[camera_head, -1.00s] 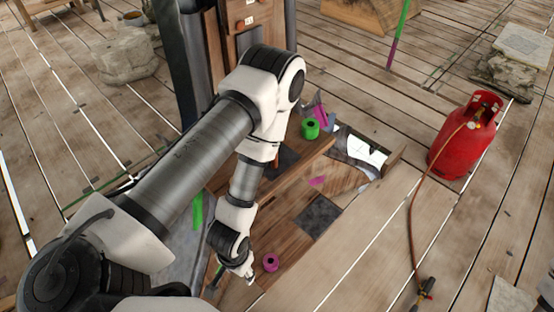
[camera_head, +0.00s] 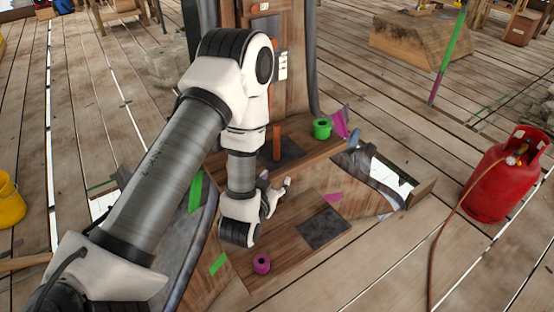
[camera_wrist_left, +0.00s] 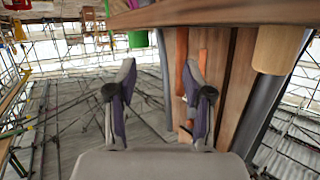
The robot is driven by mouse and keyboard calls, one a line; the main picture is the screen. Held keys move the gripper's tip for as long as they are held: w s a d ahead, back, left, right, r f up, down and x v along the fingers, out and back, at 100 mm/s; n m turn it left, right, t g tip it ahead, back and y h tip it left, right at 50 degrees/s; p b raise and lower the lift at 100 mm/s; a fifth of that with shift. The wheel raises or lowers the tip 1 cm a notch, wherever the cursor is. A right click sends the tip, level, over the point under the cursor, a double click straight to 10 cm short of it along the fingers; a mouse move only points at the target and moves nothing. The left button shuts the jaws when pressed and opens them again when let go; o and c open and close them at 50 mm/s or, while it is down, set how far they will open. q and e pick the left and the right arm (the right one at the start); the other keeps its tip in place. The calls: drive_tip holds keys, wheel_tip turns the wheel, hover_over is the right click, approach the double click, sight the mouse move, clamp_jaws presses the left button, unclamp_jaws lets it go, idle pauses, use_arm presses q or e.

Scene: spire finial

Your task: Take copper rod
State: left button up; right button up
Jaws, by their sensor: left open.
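A thin copper-coloured upright rod (camera_head: 277,142) stands at the back of the wooden step, in front of the tall wooden panel. My left gripper (camera_head: 275,184) is open and empty, low in front of the rod and apart from it. In the left wrist view, the open fingers (camera_wrist_left: 160,78) frame the space before the panel. An orange-brown upright strip (camera_wrist_left: 181,60), which looks like the rod, shows beyond them, nearer the right finger. My right gripper is not in view.
A green cup (camera_head: 322,129) stands on the step right of the rod. A magenta ring (camera_head: 262,264) lies on the lower boards by a dark square plate (camera_head: 323,228). A red gas cylinder (camera_head: 505,175) with a hose stands at the right. A yellow bucket (camera_head: 8,202) is at the left.

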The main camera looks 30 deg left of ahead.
sight(276, 139)
use_arm(q)
drive_tip(key=w+a+r+t+b, duration=0.1)
drive_tip(key=w+a+r+n+t+y+b, duration=0.1)
drive_tip(key=w, duration=0.1)
drive_tip(key=w+a+r+t+y+b, duration=0.1)
drive_tip(key=w+a+r+b, duration=0.1)
drive_tip(key=shift+w+n, duration=0.15)
drive_tip(key=shift+n, duration=0.25)
drive_tip(key=x, duration=0.5)
drive_tip(key=shift+a+f+p, duration=0.15)
drive_tip(key=shift+a+p, duration=0.2)
drive_tip(key=shift+a, duration=0.1)
drive_tip(key=shift+w, duration=0.35)
clamp_jaws()
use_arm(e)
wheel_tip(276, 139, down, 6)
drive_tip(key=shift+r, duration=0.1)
